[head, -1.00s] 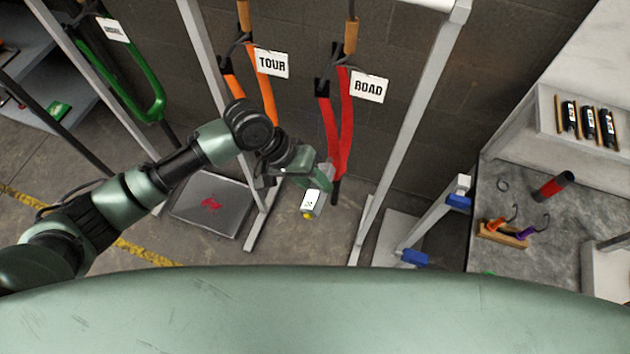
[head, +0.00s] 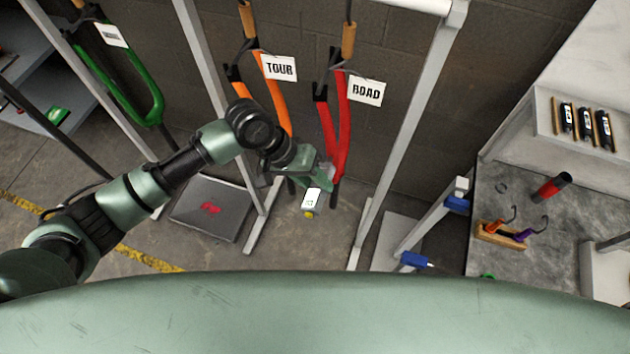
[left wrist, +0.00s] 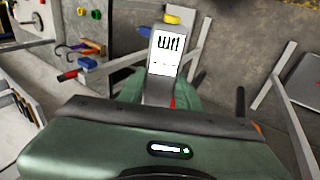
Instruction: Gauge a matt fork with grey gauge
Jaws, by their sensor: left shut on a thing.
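My left gripper (head: 318,178) is shut on the grey gauge (head: 311,199), a small light-grey device with a white display and a yellow tip. In the left wrist view the gauge (left wrist: 165,55) stands out from the jaws, its display showing dark marks and its yellow end away from me. In the head view the gauge is in front of the lower end of the red fork (head: 343,125), tagged ROAD. I cannot tell if it touches the fork. An orange fork (head: 274,92), tagged TOUR, hangs to its left. A green fork (head: 150,95) hangs further left. My right gripper is out of view.
The forks hang from a rack with pale posts (head: 419,110). A grey box with a red mark (head: 211,205) lies on the floor. At right, a grey bench (head: 555,235) carries a red-and-black cylinder (head: 551,187) and a wooden block with hooks (head: 500,233).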

